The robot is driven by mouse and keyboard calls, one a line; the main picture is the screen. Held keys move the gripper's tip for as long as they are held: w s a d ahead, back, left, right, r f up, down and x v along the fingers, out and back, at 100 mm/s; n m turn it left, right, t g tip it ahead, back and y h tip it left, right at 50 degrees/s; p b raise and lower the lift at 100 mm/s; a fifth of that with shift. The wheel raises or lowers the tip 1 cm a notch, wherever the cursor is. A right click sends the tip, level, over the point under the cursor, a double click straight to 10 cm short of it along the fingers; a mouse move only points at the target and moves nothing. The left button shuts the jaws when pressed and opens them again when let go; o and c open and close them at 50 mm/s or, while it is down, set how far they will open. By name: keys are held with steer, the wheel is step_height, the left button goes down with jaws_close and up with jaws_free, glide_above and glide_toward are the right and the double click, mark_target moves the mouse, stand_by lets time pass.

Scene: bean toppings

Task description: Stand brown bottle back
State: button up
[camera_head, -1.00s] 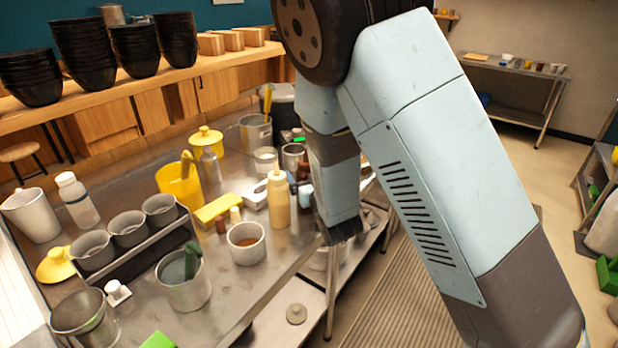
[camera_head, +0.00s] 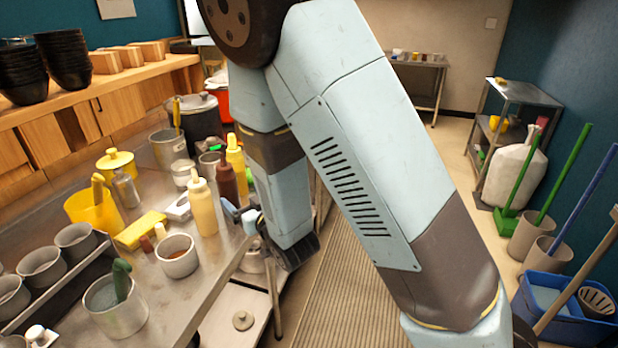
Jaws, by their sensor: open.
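The brown bottle (camera_head: 227,184) is on the metal counter (camera_head: 217,258), near its right edge. It looks upright, between a pale yellow squeeze bottle (camera_head: 203,208) in front and a brighter yellow bottle (camera_head: 236,160) behind. Its lower part is partly hidden. My gripper (camera_head: 292,254) hangs at the end of my arm, to the right of the bottle and lower in the picture, beside the counter edge. It is open, and nothing shows held in it. Its fingertips are hard to make out, and the gap to the bottle cannot be judged exactly.
A small blue and white object (camera_head: 243,217) lies between the bottle and my gripper. A cup of brown sauce (camera_head: 177,257), a yellow block (camera_head: 141,230) and a yellow pot (camera_head: 94,208) crowd the counter. The striped floor mat (camera_head: 335,290) is clear. Brooms and a blue bucket (camera_head: 560,300) stand at right.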

steer(key=w+d+r+m+g+h, duration=0.1)
steer(key=d+r+m+g+h, duration=0.15)
steer(key=d+r, duration=0.55)
steer(key=w+d+r+m+g+h, duration=0.1)
steer(key=d+r+m+h, duration=0.3)
steer(key=d, duration=0.9)
steer(key=s+d+r+g+h, duration=0.1)
steer(key=s+d+r, duration=0.2)
steer(key=s, duration=0.4)
steer(key=s+d+r+g+h, duration=0.1)
steer(key=s+d+r+g, duration=0.1)
steer(key=s+d, duration=0.4)
steer(key=s+d+r+g+h, duration=0.2)
steer(key=s+d+r, duration=0.2)
steer(key=s, duration=0.6)
steer(key=shift+d+m, duration=0.35)
steer(key=shift+d, duration=0.35)
steer(key=shift+w, duration=0.1)
